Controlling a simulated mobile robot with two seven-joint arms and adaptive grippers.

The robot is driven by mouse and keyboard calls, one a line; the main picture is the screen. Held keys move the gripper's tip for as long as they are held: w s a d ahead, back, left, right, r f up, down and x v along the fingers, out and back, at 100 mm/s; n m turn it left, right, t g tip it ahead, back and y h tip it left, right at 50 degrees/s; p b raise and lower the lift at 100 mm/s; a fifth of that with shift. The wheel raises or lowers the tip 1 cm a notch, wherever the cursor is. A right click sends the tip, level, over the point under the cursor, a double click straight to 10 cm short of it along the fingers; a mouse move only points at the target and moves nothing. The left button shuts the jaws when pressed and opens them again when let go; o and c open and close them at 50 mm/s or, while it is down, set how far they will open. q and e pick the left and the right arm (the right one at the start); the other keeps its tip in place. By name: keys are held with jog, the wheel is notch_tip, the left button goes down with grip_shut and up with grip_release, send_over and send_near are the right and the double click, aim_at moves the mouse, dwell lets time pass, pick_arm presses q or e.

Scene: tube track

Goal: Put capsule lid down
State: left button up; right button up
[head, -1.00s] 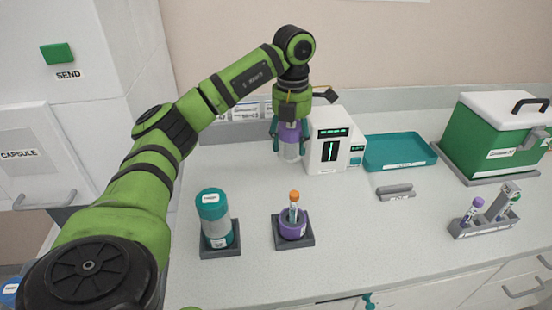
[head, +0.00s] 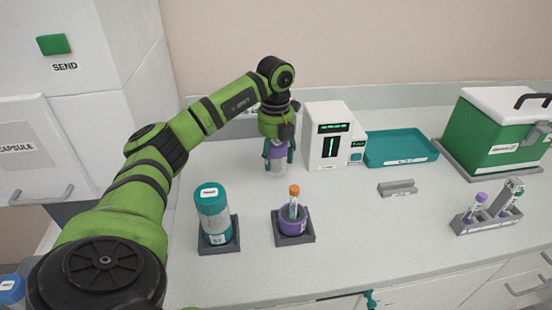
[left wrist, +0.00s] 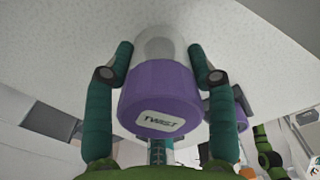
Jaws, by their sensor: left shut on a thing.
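My left gripper (head: 278,157) is shut on the capsule lid (head: 277,165), a purple cap with a clear body below. It holds the lid upright over the counter, left of the white machine. I cannot tell whether its lower end touches the counter. In the left wrist view the lid (left wrist: 160,100), marked TWIST, sits between both fingers. The purple capsule base (head: 294,222) stands in a dark holder nearer the front, with an orange-capped tube (head: 294,203) upright in it. A teal tip (head: 371,299) at the bottom edge may be my right gripper; its jaws do not show.
A closed teal capsule (head: 213,216) stands in a holder at the left. The white machine (head: 322,137), a teal tray (head: 400,148), a small grey holder (head: 397,188), a tube rack (head: 487,214) and a green box (head: 497,137) stand to the right. Bare counter lies around the lid.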

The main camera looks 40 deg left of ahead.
pick_arm(q)
jog(key=shift+f, duration=0.95)
jog(key=shift+f, duration=0.2)
jog(key=o, duration=1.4)
jog(key=shift+r, duration=0.1)
